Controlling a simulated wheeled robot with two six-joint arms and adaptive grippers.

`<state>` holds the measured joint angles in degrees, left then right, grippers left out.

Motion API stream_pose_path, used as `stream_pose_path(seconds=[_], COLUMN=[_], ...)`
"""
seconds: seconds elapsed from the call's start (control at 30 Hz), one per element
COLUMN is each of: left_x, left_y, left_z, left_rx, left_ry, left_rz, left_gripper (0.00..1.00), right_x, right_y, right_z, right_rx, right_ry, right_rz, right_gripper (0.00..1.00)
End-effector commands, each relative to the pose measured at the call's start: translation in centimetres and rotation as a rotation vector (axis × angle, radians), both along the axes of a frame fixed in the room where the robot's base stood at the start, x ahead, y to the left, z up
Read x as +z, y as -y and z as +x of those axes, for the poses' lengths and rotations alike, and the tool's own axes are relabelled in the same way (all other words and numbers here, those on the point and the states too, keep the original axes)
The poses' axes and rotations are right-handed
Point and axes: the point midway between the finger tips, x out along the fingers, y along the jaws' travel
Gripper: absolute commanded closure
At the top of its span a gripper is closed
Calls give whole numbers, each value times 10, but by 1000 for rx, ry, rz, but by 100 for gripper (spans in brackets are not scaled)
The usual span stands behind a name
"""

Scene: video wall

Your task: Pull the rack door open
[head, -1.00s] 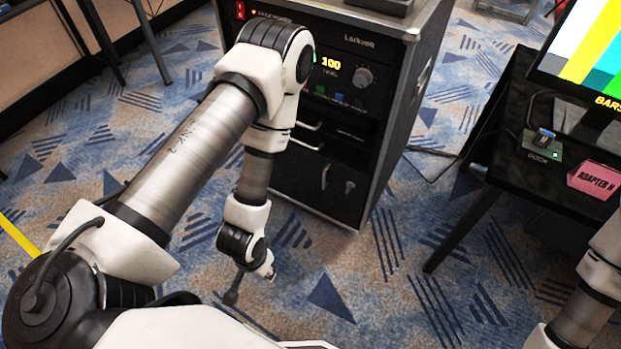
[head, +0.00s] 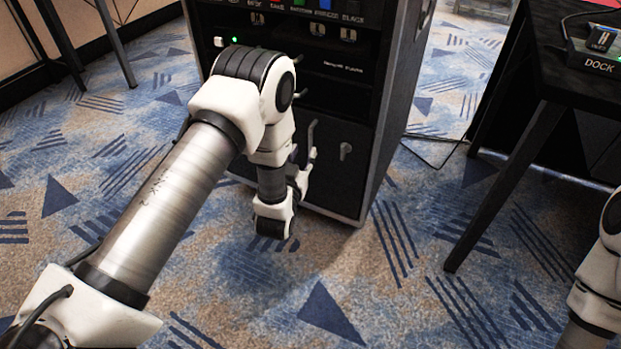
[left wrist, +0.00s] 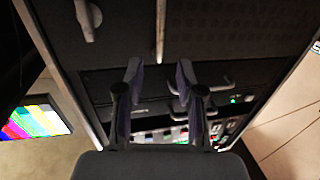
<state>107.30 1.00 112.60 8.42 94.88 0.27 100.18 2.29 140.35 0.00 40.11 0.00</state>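The rack door (head: 338,190) is the dark lower panel of the rack and looks shut, flush with the front. It carries an upright bar handle (head: 312,138) and a small latch (head: 346,150) to its right. My left gripper (head: 302,178) is low in front of the door, partly hidden by my arm. In the left wrist view its fingers (left wrist: 159,75) are apart and empty. The handle (left wrist: 160,30) lines up with the gap between the fingertips, its near end close to them; I see no grip on it. The latch (left wrist: 88,18) is at upper left. My right gripper is out of view.
The rack (head: 378,130) has equipment units above the door, with drawer handles (left wrist: 218,84) near the fingers. A black table (head: 545,75) with a dock (head: 597,62) stands to the right. Patterned carpet (head: 330,270) in front of the rack is free.

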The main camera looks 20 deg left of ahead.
Motion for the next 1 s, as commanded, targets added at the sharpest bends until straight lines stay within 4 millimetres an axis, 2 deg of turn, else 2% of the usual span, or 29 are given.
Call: stream_pose_path(seconds=[0.03,0.1,0.27,0.63,0.73,0.93,0.97,1.0], left_x=[-28,-32,-29,-31,-29,-28,-28,-28], left_y=[0,1,-1,-11,-12,-12,-12,-12], left_z=[1,2,10,72,79,79,79,79], left_rx=[-1,-1,-1,-1,-1,-2,-2,-2], left_ry=[5,9,13,10,9,7,7,7], left_rz=[0,0,0,1,0,0,0,0], left_gripper=[63,63,63,63,63,63,70,84], right_x=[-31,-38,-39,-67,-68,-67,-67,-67], right_y=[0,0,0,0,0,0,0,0], right_z=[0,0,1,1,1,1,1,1], right_rx=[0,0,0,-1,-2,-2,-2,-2], right_ry=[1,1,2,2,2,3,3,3], right_rz=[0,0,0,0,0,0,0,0], right_gripper=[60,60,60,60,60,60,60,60])
